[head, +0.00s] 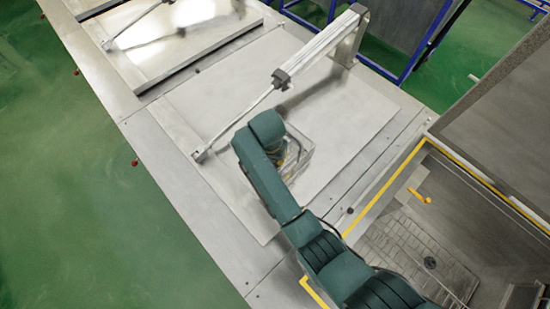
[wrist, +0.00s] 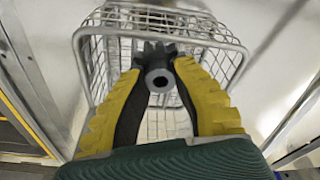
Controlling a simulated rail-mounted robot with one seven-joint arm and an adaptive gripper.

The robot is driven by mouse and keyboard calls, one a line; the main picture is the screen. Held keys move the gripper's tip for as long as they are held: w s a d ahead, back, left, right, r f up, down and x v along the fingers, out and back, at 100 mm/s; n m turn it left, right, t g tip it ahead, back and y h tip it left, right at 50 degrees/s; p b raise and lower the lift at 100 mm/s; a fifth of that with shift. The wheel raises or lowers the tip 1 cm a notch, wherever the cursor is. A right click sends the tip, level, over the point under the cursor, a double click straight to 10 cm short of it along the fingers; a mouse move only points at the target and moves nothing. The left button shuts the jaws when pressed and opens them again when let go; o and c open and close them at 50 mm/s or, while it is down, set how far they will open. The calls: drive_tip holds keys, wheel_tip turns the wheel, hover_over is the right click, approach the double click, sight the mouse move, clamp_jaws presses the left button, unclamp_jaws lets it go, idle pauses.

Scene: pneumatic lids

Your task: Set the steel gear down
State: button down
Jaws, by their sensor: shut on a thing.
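In the wrist view my gripper (wrist: 158,68) has its two yellow-and-black fingers closed on the steel gear (wrist: 158,80), a dark grey toothed wheel with a round bored hub facing the camera. The gear is in front of a wire basket (wrist: 240,52), whose bars show behind and on both sides of the fingers. I cannot tell whether the gear touches the basket's floor. In the head view the basket (head: 305,158) stands on a flat pale metal panel (head: 345,125), partly hidden by my arm. The gear is hidden there.
A pneumatic cylinder on a bracket (head: 348,35) slants across the panel beside my arm. A raised metal lid (head: 185,42) with another cylinder lies at the upper left. An open recess with a tiled floor (head: 405,245) and yellow edging is at the lower right. The panel's left part is clear.

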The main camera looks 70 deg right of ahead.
drive_tip(key=shift+f, duration=1.75)
drive_tip(key=shift+f, duration=0.1)
drive_tip(key=c, duration=1)
unclamp_jaws()
drive_tip(key=shift+f, duration=0.1)
drive_tip(key=shift+c, duration=0.2)
wheel_tip(320, 180, up, 12)
drive_tip(key=a, duration=0.2)
